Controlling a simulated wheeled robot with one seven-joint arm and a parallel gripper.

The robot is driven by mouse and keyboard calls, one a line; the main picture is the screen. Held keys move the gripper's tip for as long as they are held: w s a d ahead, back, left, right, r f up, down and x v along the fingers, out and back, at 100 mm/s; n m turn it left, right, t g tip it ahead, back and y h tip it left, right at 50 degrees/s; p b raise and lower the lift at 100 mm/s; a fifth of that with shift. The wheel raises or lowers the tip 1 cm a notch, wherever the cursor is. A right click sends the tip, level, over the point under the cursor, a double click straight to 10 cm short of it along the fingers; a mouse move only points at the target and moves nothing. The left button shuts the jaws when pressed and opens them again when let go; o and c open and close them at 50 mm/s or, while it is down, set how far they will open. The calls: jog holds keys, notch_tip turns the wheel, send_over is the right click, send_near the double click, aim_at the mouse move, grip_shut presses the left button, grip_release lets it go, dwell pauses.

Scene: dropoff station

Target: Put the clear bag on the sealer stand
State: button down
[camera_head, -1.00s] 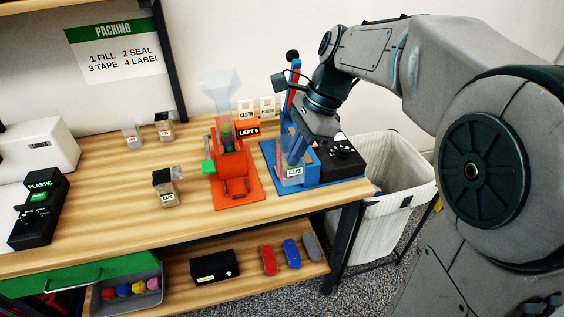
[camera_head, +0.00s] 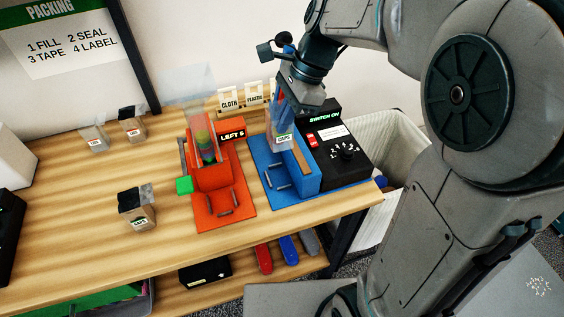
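The clear bag (camera_head: 279,122), with a white and green CAPS label on it, is upright at the back of the blue sealer stand (camera_head: 306,178). I cannot tell whether its lower end touches the stand. My gripper (camera_head: 291,104) is at the bag's upper part, pointing down, and appears shut on it; the fingertips are small and partly hidden. The stand has a raised blue block with a tan strip on top and small grey bars on its blue base. A black box (camera_head: 340,150) with a lit SWITCH ON sign, a red switch and a dial adjoins it on the right.
A red dispenser (camera_head: 222,181) with a clear hopper of coloured pieces and a LEFT 5 sign stands left of the stand. Several filled small bags, one of them here (camera_head: 138,212), sit on the wooden table (camera_head: 95,235). CLOTH and PLASTIC signs (camera_head: 243,97) stand behind. A white bin (camera_head: 395,150) is at the right.

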notch_tip(320, 180, down, 14)
jog(key=shift+r, duration=0.1)
dwell(0.4)
jog(key=shift+f, duration=0.2)
jog(key=c, duration=1.7)
grip_release()
